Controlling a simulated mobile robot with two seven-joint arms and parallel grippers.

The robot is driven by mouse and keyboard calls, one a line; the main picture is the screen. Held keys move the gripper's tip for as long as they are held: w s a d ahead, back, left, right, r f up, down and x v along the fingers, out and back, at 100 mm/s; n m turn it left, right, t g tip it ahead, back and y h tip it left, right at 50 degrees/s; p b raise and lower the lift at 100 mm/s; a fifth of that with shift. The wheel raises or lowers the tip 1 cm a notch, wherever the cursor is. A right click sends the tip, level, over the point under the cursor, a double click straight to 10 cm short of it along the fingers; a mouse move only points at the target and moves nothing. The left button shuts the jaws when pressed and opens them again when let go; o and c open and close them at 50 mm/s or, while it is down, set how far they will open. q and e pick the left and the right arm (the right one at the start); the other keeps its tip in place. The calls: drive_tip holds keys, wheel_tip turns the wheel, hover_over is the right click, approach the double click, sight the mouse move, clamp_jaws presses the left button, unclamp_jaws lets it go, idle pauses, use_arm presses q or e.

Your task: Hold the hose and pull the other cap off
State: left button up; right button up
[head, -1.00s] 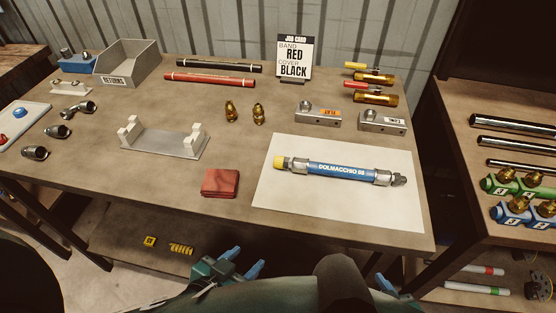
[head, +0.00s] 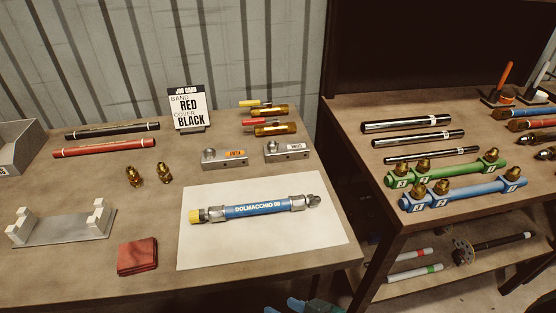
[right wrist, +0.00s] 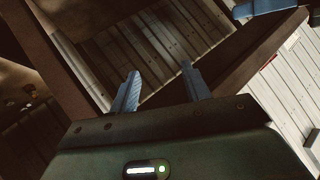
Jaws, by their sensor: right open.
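The blue hose (head: 258,208), with white lettering, lies on a white sheet (head: 325,246) on the bench. It has metal fittings at both ends. A yellow cap (head: 195,216) sits on its left end, and the right end shows a bare grey metal fitting (head: 313,201). My right gripper (head: 298,305) shows only in part at the bottom edge of the head view, in front of the bench and well apart from the hose. In the right wrist view its two blue fingers (right wrist: 160,72) are spread with nothing between them. My left gripper is out of view.
A white-posted cradle (head: 62,226) and a folded red cloth (head: 137,256) lie left of the sheet. Two metal blocks (head: 225,158) and a job card (head: 188,108) stand behind it. A second table (head: 395,204) with rods and coloured racks is at the right, beyond a gap.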

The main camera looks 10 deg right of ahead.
sight(259, 204)
drive_tip(key=s+a+r+n+g+y, duration=0.1)
drive_tip(key=s+a+r+g+y, duration=0.1)
drive_tip(key=a+r+g+y, duration=0.45)
drive_tip(key=s+a+r+n+g+y, duration=0.1)
drive_tip(key=s+a+r+g+y, duration=0.15)
drive_tip(key=r+g+y, duration=0.55)
drive_tip(key=w+d+r+n+h, duration=0.1)
drive_tip(key=w+n+h, duration=0.3)
drive_tip(key=w+d+n+h, duration=0.1)
drive_tip(key=w+n+h, duration=0.3)
drive_tip(key=w+d+r+n+t+h, duration=0.1)
drive_tip(key=w+n+h, duration=0.2)
drive_tip(key=w+h, duration=0.1)
drive_tip(key=shift+d+r+n, duration=0.35)
drive_tip(key=shift+n, duration=0.05)
drive_tip(key=w+d+r+n+t+h, duration=0.35)
drive_tip(key=w+d+r+h, duration=0.35)
drive_tip(key=w, duration=0.4)
drive_tip(key=shift+m+t+y, duration=0.35)
drive_tip(key=shift+t+y, duration=0.05)
drive_tip(key=shift+y, duration=0.15)
drive_tip(key=x, duration=1.2)
drive_tip(key=shift+d+f, duration=0.25)
drive_tip(key=shift+c, duration=0.6)
